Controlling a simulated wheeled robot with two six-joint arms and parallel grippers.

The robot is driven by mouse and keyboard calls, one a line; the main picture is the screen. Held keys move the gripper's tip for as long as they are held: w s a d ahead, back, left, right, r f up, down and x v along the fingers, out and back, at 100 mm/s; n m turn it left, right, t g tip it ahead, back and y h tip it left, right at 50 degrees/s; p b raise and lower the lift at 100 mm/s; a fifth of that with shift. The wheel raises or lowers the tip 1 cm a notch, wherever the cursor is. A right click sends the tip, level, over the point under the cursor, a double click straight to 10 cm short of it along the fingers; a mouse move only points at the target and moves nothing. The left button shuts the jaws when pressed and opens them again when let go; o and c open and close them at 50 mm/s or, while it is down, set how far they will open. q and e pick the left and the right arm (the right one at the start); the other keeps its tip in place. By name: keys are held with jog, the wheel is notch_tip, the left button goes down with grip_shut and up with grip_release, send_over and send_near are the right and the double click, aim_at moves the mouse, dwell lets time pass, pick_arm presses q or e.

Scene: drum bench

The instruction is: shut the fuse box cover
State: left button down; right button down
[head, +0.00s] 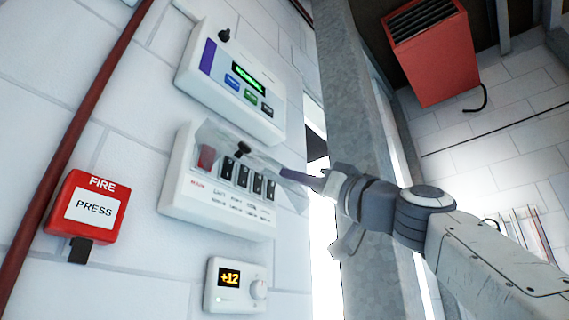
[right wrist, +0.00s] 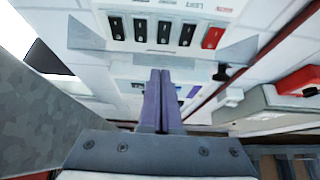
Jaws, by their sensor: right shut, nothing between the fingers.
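The fuse box (head: 215,205) is a white wall panel with a red switch (head: 206,158) and several black switches (head: 243,176). Its see-through cover (head: 222,135) stands out from the panel, with a black knob (head: 243,149) on it. The switches show through or below it. In the right wrist view the red switch (right wrist: 213,38), a grey clear side of the cover (right wrist: 240,52) and the knob (right wrist: 221,72) show. My right gripper (head: 285,173) is shut and empty, its purple fingers (right wrist: 160,85) pointing at the cover's right side. I cannot tell whether they touch it. My left gripper is out of view.
A display panel with coloured buttons (head: 240,85) is above the fuse box. A thermostat (head: 236,285) is below, and a red fire button (head: 87,205) is at left. A grey steel post (head: 360,120) stands close behind my right gripper.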

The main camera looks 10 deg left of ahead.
jog(key=w+a+f+b, duration=0.3)
jog(key=w+a+f, duration=0.1)
jog(key=a+f, duration=0.1)
jog(key=shift+a+f+b, duration=0.4)
jog(key=shift+f, duration=0.4)
jog(key=shift+a+f, duration=0.1)
jog(key=s+d+f+b, duration=0.3)
jog(key=d+f+b, duration=0.2)
jog(key=f+b, duration=0.4)
jog(key=b, duration=0.3)
jog(key=shift+s+d+f+t, duration=0.2)
jog(key=shift+s+d+t, duration=0.1)
jog(key=shift+s+d, duration=0.1)
jog(key=shift+a, duration=0.1)
